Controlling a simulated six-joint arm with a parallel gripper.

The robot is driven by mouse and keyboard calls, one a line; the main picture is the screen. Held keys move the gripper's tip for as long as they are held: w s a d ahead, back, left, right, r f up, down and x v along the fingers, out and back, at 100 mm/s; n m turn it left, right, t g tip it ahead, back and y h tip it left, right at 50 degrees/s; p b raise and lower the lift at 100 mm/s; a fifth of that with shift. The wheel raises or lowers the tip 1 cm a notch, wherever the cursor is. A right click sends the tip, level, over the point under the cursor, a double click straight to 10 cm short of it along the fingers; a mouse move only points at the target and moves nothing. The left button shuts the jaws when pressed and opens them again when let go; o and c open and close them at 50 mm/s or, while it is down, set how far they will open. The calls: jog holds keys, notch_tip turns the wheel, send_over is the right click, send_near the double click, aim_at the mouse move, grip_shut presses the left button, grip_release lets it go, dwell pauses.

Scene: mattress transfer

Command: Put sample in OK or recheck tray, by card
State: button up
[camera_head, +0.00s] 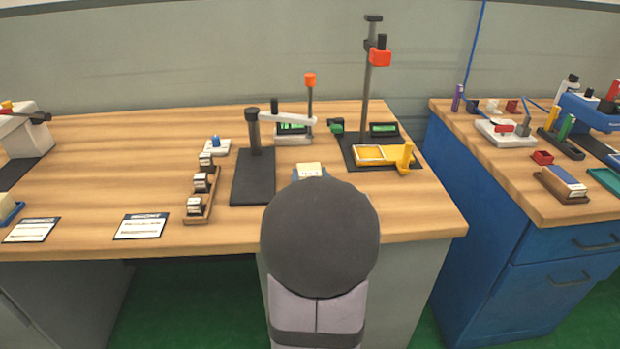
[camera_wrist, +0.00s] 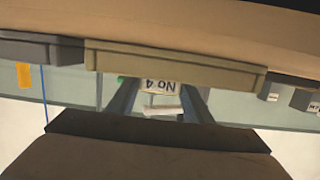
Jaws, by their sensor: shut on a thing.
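In the wrist view my gripper (camera_wrist: 160,108) has its two slate fingers closed on a small pale sample (camera_wrist: 160,86) with a "No 4" label, which appears upside down. In the head view a cream block (camera_head: 309,169) with faint marks shows just beyond my dark round wrist, with blue at its sides; it looks like the held sample. The fingertips are mostly hidden there. Two white printed cards, a left one (camera_head: 31,230) and a right one (camera_head: 141,226), lie flat at the front left. I cannot read them or tell which trays are OK or recheck.
A wooden rack (camera_head: 201,196) with several small blocks stands left of a dark-based stand (camera_head: 254,178). A tall stand (camera_head: 368,85) and yellow fixture (camera_head: 384,154) are at the right. A blue tray (camera_head: 10,213) sits at the left edge.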

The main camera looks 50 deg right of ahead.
jog(key=shift+f, duration=0.15)
jog(key=o, duration=1.1)
